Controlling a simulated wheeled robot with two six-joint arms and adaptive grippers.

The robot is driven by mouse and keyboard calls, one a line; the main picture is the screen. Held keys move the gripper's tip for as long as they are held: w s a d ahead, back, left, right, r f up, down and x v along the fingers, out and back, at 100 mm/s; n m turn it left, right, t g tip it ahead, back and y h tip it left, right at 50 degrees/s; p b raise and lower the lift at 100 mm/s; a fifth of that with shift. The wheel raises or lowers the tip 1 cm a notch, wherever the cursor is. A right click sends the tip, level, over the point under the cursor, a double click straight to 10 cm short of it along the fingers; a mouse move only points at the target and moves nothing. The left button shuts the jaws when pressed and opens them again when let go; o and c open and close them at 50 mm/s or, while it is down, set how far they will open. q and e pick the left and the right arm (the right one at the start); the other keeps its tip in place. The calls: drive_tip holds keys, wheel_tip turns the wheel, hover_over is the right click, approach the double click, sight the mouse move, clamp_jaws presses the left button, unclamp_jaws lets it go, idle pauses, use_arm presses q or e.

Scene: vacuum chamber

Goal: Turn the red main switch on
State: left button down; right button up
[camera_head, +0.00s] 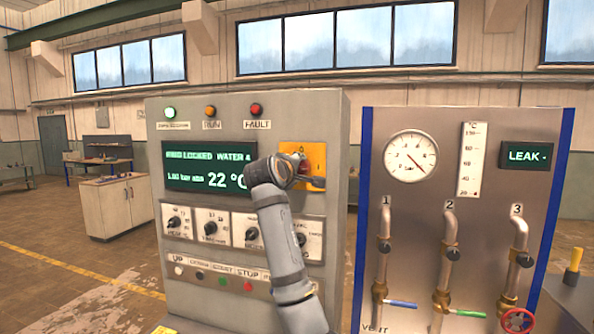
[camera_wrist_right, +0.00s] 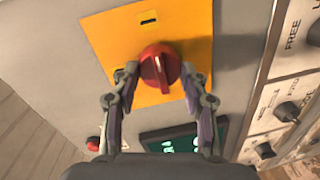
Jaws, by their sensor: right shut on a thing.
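The red main switch (camera_wrist_right: 160,70) is a round red knob with a raised grip bar, set on a yellow plate (camera_wrist_right: 110,35). In the right wrist view the bar runs nearly up and down the picture. In the head view the yellow plate (camera_head: 317,150) sits at the upper right of the grey control cabinet, and my right arm hides most of the knob. My right gripper (camera_wrist_right: 158,78) has one finger on each side of the knob and is shut on it; it also shows in the head view (camera_head: 308,178). My left gripper is not in view.
A panel with a gauge (camera_head: 410,157), pipes and valves stands to the right.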

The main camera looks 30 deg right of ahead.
drive_tip(key=o, duration=1.2)
drive_tip(key=shift+c, duration=0.2)
drive_tip(key=v, duration=1.2)
